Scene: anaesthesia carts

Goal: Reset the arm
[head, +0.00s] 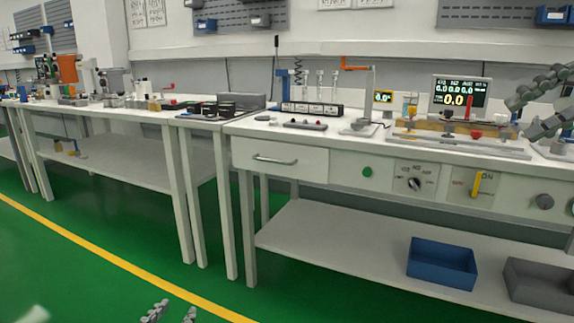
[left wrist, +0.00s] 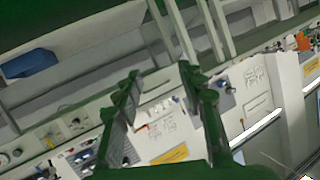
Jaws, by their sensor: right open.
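My left gripper (head: 176,307) shows only its two fingertips at the bottom edge of the head view, over the green floor. In the left wrist view my left gripper (left wrist: 159,73) has its fingers spread apart with nothing between them. My right gripper (head: 521,117) comes in at the right edge of the head view, in front of the bench's right end. Its two fingers are apart and I see nothing held. Most of both arms is out of view.
A white workbench (head: 320,185) with instruments stands ahead. A digital display (head: 461,94) and a fixture with red parts stand near my right gripper. A blue bin (head: 441,262) and a grey bin (head: 538,287) sit on the lower shelf. The floor in front is clear.

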